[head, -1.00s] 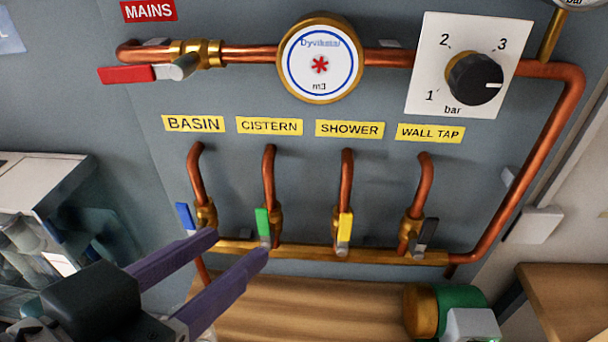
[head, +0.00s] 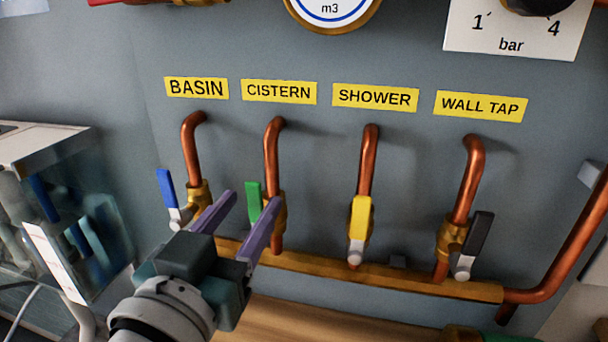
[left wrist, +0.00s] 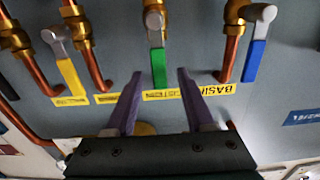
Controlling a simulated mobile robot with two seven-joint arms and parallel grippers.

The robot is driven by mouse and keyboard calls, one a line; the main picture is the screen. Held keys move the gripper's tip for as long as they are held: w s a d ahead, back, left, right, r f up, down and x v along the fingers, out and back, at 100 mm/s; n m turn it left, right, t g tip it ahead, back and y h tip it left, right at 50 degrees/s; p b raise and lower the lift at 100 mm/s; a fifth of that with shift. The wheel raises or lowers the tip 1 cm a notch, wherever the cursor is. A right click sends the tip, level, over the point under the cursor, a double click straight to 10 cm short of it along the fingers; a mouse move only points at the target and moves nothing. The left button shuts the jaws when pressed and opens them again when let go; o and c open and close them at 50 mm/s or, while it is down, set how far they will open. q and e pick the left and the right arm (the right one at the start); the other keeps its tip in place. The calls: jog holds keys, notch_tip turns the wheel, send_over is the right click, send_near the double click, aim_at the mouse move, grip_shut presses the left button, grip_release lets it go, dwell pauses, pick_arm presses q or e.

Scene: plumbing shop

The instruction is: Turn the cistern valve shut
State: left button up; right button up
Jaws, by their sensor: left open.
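The cistern valve is a brass valve (head: 281,207) with a green lever (head: 254,203), under the yellow CISTERN label (head: 279,92). The green lever points up, roughly along its copper pipe. My left gripper (head: 250,199) is open, its two purple fingers reaching up to the lever. The left wrist view, turned upside down, shows the green lever (left wrist: 158,66) lying between the fingertips of my left gripper (left wrist: 159,77), with a gap on each side. I cannot tell how deep it sits between them. My right gripper is out of view.
The basin valve's blue lever (head: 166,189) is close on the left. The yellow shower lever (head: 360,219) and black wall tap lever (head: 478,238) are to the right. A brass manifold (head: 370,280) runs below, above a wooden surface (head: 290,318).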

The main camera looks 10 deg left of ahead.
pick_arm(q)
jog(key=shift+w, duration=1.3)
jog(key=shift+d, duration=0.1)
grip_shut()
dwell(0.4)
